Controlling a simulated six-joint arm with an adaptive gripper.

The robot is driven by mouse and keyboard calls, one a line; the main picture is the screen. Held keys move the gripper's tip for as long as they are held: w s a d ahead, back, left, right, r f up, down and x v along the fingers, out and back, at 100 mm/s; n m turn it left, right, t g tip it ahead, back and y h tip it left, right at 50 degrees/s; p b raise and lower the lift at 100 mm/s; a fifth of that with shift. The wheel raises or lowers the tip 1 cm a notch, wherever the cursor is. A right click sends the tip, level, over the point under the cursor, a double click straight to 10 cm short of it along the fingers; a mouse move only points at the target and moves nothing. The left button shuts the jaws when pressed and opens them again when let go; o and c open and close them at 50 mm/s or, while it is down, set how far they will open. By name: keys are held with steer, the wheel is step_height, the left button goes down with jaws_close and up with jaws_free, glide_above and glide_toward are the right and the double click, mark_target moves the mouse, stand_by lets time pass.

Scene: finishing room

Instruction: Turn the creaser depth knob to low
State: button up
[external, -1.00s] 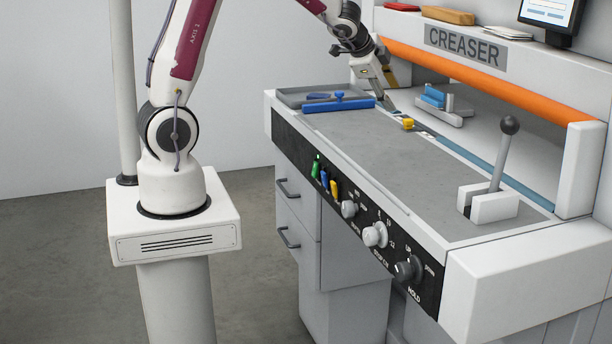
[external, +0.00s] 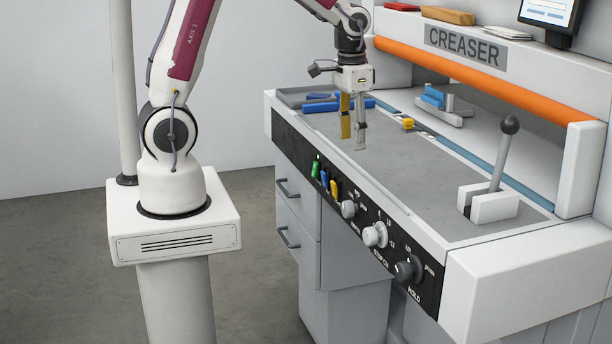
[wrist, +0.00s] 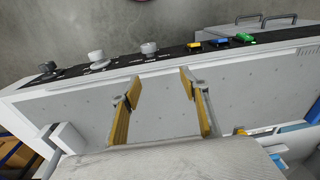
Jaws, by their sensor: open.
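The creaser's black front panel (external: 388,252) carries three round knobs. The nearest to the coloured switches is a light grey knob (external: 348,209), a whiter knob (external: 375,234) is in the middle, and a dark-based grey knob (external: 408,268) is at the right end. Their small labels are hard to read, so I cannot tell for certain which is depth. In the wrist view the light grey knob (wrist: 150,48) is ahead of the fingers. My gripper (external: 352,143) is open and empty, pointing down above the grey worktop, behind the panel and apart from all knobs.
Green (external: 316,168), blue (external: 324,179) and yellow (external: 334,190) switches sit left of the knobs. A blue-handled tool (external: 338,103) and grey tray (external: 288,97) lie at the worktop's far left. A lever (external: 503,155) stands at right. The middle worktop is clear.

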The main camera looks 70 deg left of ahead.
steer(key=s+d, duration=0.1)
steer(key=d, duration=0.1)
glide_above(349, 202)
steer(key=shift+n+g+h, duration=0.3)
steer(key=shift+h, duration=0.1)
steer(key=shift+a+f, duration=0.2)
steer(key=shift+f, duration=2.3)
steer(key=shift+f, duration=0.1)
steer(key=shift+d+f, duration=0.1)
steer(key=shift+f, duration=5.8)
steer(key=c, duration=1.1)
